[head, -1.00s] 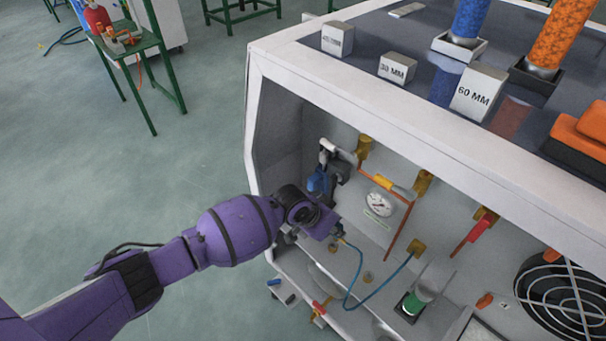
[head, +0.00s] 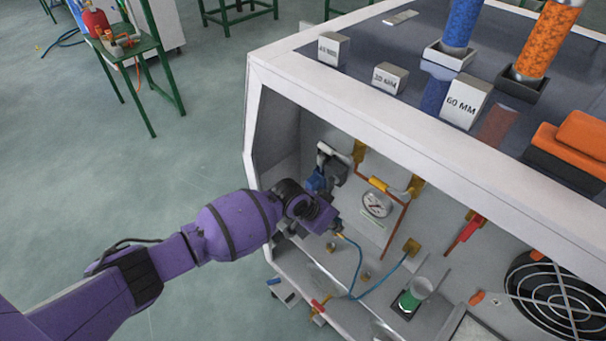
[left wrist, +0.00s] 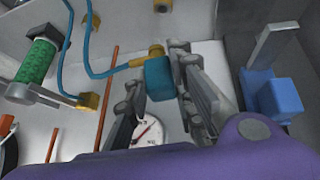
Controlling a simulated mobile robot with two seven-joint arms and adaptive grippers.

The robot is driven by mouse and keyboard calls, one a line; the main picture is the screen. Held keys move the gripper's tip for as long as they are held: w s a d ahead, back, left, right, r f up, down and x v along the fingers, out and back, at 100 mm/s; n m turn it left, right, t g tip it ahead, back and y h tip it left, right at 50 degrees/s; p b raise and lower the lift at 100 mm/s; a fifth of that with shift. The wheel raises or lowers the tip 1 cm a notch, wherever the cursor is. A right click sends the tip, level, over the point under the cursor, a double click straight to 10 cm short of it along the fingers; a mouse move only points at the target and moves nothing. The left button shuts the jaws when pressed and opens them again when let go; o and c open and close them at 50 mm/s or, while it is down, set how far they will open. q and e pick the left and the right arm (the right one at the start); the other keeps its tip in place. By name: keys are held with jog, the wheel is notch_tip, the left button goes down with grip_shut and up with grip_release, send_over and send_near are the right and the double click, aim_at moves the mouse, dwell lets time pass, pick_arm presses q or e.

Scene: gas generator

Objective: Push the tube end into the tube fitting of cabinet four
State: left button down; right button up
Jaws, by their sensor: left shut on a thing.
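My left gripper (head: 337,228) reaches into the open front of the white cabinet (head: 262,110). In the left wrist view my left gripper (left wrist: 160,95) has its fingers on both sides of a teal block (left wrist: 158,79); it is shut on this tube end. A brass elbow (left wrist: 146,58) sits against the block, and the blue tube (left wrist: 100,74) runs from it. In the head view the blue tube (head: 359,262) loops to a brass fitting (head: 411,248) on the cabinet's back panel. I cannot tell which fitting is the target. My right gripper is not in view.
A pressure gauge (head: 377,204), orange pipes and a red-handled valve (head: 469,228) are on the panel. A blue device (left wrist: 274,96) stands close beside the gripper. A green-filled cylinder (head: 411,299) and a fan grille (head: 555,295) are to the right.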

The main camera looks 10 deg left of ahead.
pick_arm(q)
jog(key=shift+w+d+r, duration=0.15)
jog(key=shift+r, duration=0.1)
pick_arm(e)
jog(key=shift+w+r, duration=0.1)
pick_arm(q)
jog(key=s+d+f+p, duration=0.1)
jog(key=s+d+p, duration=0.2)
jog(key=s+d, duration=0.5)
jog(key=shift+d+f, duration=0.25)
jog(key=shift+d, duration=1)
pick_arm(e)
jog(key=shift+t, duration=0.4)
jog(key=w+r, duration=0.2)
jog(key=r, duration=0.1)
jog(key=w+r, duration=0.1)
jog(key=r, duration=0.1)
pick_arm(q)
jog(key=shift+f, duration=0.1)
jog(key=shift+f, duration=0.45)
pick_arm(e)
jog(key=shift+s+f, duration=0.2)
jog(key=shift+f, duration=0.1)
